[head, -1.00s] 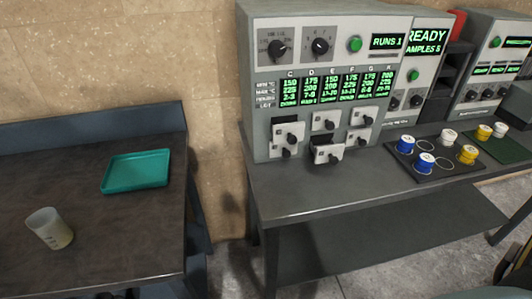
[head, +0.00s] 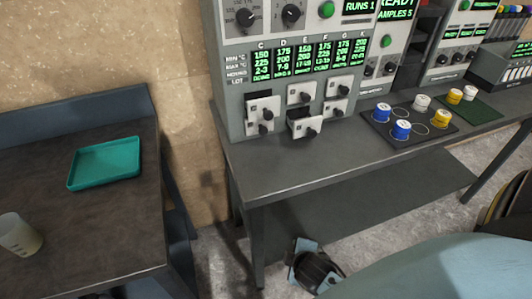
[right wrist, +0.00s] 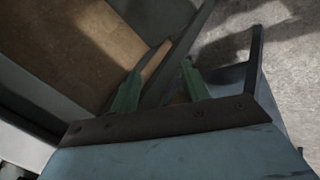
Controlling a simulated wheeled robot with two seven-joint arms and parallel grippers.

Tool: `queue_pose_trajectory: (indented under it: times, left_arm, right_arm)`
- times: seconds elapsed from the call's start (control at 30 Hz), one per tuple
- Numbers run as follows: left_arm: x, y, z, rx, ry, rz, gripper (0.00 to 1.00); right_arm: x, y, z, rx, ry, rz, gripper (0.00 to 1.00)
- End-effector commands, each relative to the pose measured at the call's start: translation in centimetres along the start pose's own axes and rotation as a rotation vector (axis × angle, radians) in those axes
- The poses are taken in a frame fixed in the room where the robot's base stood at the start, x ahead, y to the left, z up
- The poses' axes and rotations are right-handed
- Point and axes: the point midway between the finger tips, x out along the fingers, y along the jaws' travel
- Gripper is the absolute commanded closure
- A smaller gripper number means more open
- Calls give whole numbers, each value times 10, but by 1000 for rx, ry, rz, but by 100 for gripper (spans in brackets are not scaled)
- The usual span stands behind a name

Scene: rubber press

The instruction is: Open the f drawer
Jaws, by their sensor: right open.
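The grey press (head: 222,75) stands on a grey bench, its green display headed C, D, E, F, G and a last letter that looks like K. Below the display are several small pale drawers (head: 339,86) with dark knobs, in two rows. The lower middle drawer (head: 301,127) seems to stick out. The drawers' own letters are too small to read, so I cannot tell which is f. My right gripper (head: 303,248) is low in front of the bench, apart from the drawers. Its green fingers are open and empty in the right wrist view (right wrist: 160,82). My left gripper is not in view.
The bench (head: 290,172) has clear room before the press. A dark mat (head: 378,138) with blue, white and yellow spools lies to the right. A dark table (head: 110,225) at left holds a green tray (head: 105,163) and a beaker (head: 20,235). A gap separates table and bench.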

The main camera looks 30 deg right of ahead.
Motion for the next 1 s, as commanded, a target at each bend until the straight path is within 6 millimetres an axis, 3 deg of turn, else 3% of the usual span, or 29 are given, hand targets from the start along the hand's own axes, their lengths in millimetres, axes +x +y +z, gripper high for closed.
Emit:
queue_pose_trajectory:
  times: [0.1, 0.47, 0.77, 1.0]
  left_arm:
    - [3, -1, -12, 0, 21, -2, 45]
    - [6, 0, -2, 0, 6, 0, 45]
    - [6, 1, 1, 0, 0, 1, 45]
    - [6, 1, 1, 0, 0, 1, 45]
  right_arm:
    - [-30, 42, -13, -47, 5, 92, 53]
    - [-110, 130, -26, -163, -22, 315, 53]
    - [-113, 187, -42, -707, -129, 625, 53]
    - [-113, 214, -73, -1308, -300, 869, 53]
